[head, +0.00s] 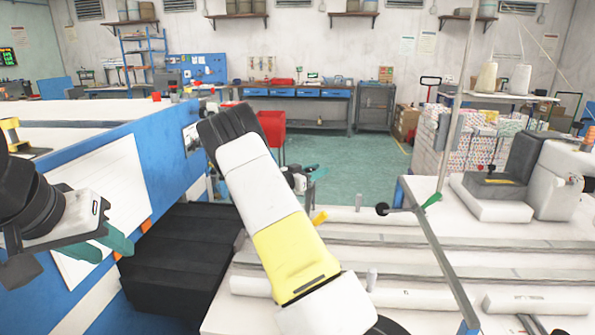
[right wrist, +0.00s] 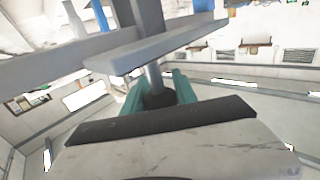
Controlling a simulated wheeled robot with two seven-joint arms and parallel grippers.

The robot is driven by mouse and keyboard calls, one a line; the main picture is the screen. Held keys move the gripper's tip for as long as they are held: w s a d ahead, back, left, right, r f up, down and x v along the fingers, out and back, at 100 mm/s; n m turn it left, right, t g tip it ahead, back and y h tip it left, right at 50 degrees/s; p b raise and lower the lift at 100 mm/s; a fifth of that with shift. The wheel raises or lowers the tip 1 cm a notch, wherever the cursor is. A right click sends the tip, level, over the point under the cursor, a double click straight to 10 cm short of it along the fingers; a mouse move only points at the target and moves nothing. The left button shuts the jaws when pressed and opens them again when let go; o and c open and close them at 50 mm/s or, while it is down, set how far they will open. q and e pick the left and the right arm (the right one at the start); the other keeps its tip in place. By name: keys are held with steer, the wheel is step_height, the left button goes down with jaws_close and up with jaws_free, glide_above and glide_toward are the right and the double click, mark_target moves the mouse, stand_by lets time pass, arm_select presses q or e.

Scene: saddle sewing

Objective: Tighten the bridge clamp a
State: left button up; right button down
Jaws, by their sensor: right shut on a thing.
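In the right wrist view my right gripper (right wrist: 157,100) has its green fingers on both sides of a dark round knob (right wrist: 158,99). A short metal shaft (right wrist: 153,77) rises from the knob to a grey metal bar (right wrist: 150,45), which looks like part of the bridge clamp. In the head view my right gripper (head: 308,175) is small and partly hidden behind my arm, by the left edge of the white table; the knob cannot be made out there. My left gripper (head: 106,246) is at the far left, its green fingers apart and empty.
A slanted metal bar (head: 445,255) with a green handle and black ball stands over the white table (head: 420,277). A sewing machine (head: 540,175) is at right. A blue-sided bench (head: 165,145) is at left, with dark stepped covers (head: 180,255) between. Green floor is clear behind.

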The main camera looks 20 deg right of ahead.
stand_by(0.3)
steer(key=c, duration=1)
jaws_free()
steer(key=shift+o, duration=0.2)
steer(key=v, duration=0.8)
